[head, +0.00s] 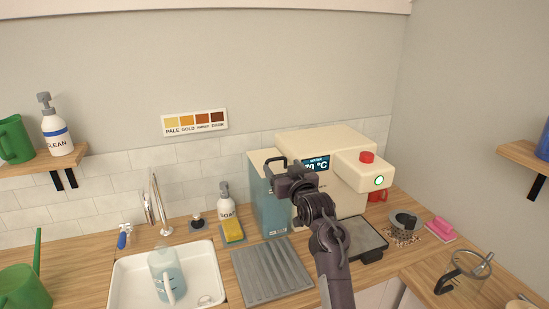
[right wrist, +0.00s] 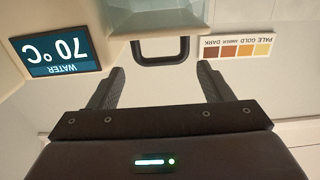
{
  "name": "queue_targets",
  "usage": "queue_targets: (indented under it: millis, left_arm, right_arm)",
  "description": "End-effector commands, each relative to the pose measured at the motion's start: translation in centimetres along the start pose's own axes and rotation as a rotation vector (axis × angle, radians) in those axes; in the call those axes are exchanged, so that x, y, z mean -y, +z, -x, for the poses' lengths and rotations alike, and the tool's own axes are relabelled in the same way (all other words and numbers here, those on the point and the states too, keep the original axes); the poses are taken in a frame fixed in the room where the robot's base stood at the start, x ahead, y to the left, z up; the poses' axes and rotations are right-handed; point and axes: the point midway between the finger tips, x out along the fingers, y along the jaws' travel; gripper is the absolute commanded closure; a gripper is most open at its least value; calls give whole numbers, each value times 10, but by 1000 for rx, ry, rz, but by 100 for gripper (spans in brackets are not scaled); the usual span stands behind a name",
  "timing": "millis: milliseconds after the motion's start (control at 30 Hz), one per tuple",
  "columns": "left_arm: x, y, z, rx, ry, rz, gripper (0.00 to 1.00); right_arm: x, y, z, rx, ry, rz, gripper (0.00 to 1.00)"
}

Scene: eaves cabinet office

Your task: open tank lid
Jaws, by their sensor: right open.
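The cream coffee machine (head: 320,150) stands on the counter with a blue water tank (head: 270,210) at its left side. The tank's pale lid (head: 257,158) appears to lie flat on top. Its black bar handle (head: 270,162) stands up from it and also shows in the right wrist view (right wrist: 160,60). My right gripper (head: 288,175) is open beside the handle. In the wrist view its two fingers (right wrist: 158,82) point toward the handle, which is ahead of the tips with no visible contact. My arm hides part of the machine's front. My left gripper is out of view.
A display reading 70 °C (right wrist: 55,52) is beside the gripper. A soap bottle (head: 226,200) and yellow sponge (head: 232,231) stand left of the tank. The sink (head: 125,280) holds a pitcher (head: 165,275). A ribbed grey mat (head: 270,272) lies in front.

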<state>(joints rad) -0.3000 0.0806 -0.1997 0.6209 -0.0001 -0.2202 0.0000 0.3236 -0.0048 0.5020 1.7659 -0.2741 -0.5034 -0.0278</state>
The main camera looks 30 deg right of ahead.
Motion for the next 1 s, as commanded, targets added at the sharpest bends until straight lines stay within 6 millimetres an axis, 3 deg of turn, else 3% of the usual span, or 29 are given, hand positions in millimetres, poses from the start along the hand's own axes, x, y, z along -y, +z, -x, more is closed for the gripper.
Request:
queue_targets:
  millis: [500,967,1000]
  left_arm:
    - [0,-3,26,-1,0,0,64]
    - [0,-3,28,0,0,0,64]
    - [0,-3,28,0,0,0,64]
  right_arm:
    - [0,-3,-65,-2,0,-1,27]
    - [0,-1,-76,-2,0,0,27]
    - [0,-1,-76,-2,0,0,31]
